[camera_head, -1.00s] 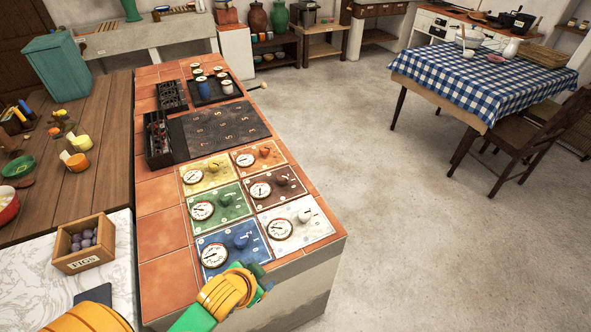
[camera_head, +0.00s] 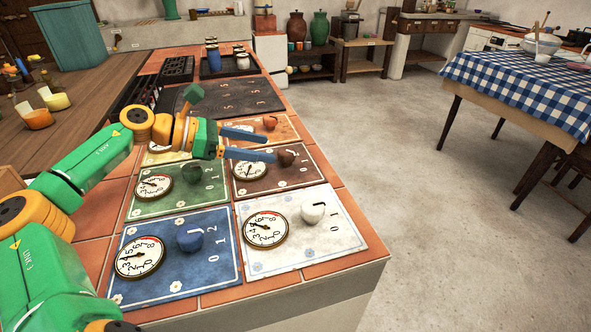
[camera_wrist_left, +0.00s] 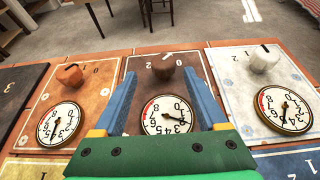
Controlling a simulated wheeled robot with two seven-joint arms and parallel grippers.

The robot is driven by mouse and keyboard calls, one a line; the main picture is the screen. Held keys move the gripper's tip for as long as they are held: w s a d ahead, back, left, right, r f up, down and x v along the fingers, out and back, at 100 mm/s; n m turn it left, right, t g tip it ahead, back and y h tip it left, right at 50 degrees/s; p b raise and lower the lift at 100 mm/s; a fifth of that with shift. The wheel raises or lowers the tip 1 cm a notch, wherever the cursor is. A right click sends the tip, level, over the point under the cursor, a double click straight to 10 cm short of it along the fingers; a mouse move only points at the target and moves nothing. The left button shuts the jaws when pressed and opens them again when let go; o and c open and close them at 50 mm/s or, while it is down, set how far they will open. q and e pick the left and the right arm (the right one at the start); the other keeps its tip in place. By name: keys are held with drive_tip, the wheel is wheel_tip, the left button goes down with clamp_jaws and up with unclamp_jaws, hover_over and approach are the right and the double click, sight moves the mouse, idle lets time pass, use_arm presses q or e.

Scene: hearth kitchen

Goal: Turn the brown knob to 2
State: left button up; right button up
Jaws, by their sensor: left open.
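The brown knob (camera_head: 287,157) stands on a brown panel (camera_head: 275,182) with a round dial (camera_head: 250,166) beside it. My left gripper (camera_head: 264,144) is open, its blue fingers reaching over this panel from the left toward the knob. In the left wrist view the brown knob (camera_wrist_left: 164,66) shows between and slightly beyond the open fingertips (camera_wrist_left: 160,77), with the dial (camera_wrist_left: 167,116) below it, nearer the palm. Nothing is held. I cannot tell whether a finger touches the knob, or read which number it points to. My right gripper is not in view.
Neighbouring panels carry an orange knob (camera_head: 270,122), a white knob (camera_head: 313,212), a blue knob (camera_head: 189,240) and a green knob (camera_head: 192,173). A dark ridged plate (camera_head: 222,97) lies behind. Open floor (camera_head: 440,240) is to the right.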

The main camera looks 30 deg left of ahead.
sight(284, 151)
use_arm(q)
drive_tip(key=shift+w+d+r+p, duration=0.3)
drive_tip(key=shift+d+r+p, duration=0.25)
drive_tip(key=shift+p, duration=0.4)
drive_tip(key=p+x, duration=0.1)
drive_tip(key=x, duration=0.3)
drive_tip(key=shift+w+d+f+p, duration=0.15)
drive_tip(key=shift+f+p, duration=0.2)
drive_tip(key=shift+f, duration=0.05)
drive_tip(key=shift+w+d+f, duration=0.2)
drive_tip(key=shift+w+f, duration=0.1)
drive_tip(key=shift+f, duration=0.05)
clamp_jaws()
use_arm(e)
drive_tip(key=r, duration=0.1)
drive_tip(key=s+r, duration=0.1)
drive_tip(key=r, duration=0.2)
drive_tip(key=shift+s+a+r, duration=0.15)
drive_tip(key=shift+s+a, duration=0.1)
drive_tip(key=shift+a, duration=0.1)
